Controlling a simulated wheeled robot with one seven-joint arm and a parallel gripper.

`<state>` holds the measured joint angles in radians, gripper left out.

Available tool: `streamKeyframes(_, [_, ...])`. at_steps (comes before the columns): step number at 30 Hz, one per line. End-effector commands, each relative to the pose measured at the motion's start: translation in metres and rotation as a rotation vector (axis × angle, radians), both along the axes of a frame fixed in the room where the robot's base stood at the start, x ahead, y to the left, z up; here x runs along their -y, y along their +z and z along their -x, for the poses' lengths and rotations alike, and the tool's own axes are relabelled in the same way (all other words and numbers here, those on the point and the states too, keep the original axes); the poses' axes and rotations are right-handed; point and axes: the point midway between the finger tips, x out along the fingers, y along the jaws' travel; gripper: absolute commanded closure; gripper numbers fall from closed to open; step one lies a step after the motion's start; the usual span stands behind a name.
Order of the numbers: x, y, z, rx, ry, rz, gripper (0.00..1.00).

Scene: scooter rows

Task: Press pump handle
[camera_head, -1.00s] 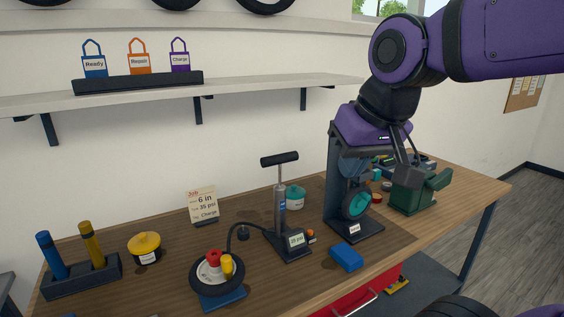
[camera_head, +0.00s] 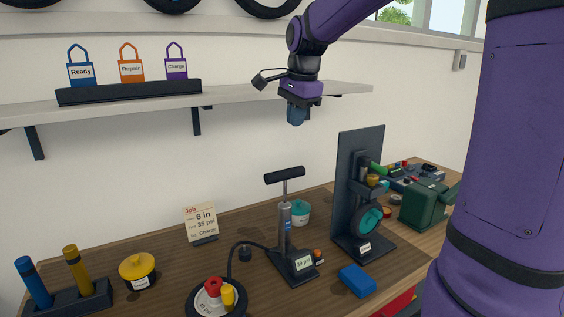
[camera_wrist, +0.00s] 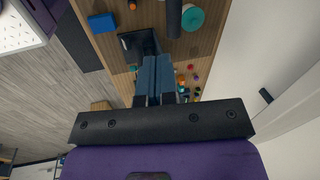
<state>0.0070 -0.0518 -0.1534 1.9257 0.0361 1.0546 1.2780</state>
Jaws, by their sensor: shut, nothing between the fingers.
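The pump (camera_head: 286,232) stands upright on the workbench, with a dark base, a grey cylinder and a hose. Its black T-shaped handle (camera_head: 285,175) is raised on a thin rod above the cylinder. A small gauge (camera_head: 304,262) on the base shows a psi reading, too small to read surely. My gripper (camera_head: 296,121) is shut and empty, pointing down in the air above the handle, apart from it. In the wrist view its closed blue fingers (camera_wrist: 155,60) show, with the dark handle (camera_wrist: 174,18) beyond their tips.
A wheel (camera_head: 217,299) with red and yellow parts lies left of the pump. A teal jar (camera_head: 301,212) stands behind it, a blue block (camera_head: 357,281) to its right. A dark upright stand (camera_head: 360,190) is farther right. A shelf (camera_head: 235,95) with tags runs behind my gripper.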

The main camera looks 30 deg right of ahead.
Motion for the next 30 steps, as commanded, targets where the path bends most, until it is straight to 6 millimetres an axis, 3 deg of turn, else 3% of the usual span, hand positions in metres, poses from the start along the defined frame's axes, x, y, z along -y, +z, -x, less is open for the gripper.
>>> streamKeyframes(6, [0.007, -0.005, -0.021, -0.019, -0.108, -0.017, 1.00])
streamKeyframes(20, [0.008, -0.008, -0.023, -0.021, -0.119, -0.020, 1.00])
streamKeyframes(25, [0.008, -0.025, -0.026, -0.023, -0.120, -0.019, 1.00])
streamKeyframes(30, [0.008, -0.055, -0.031, -0.025, -0.120, -0.019, 1.00])
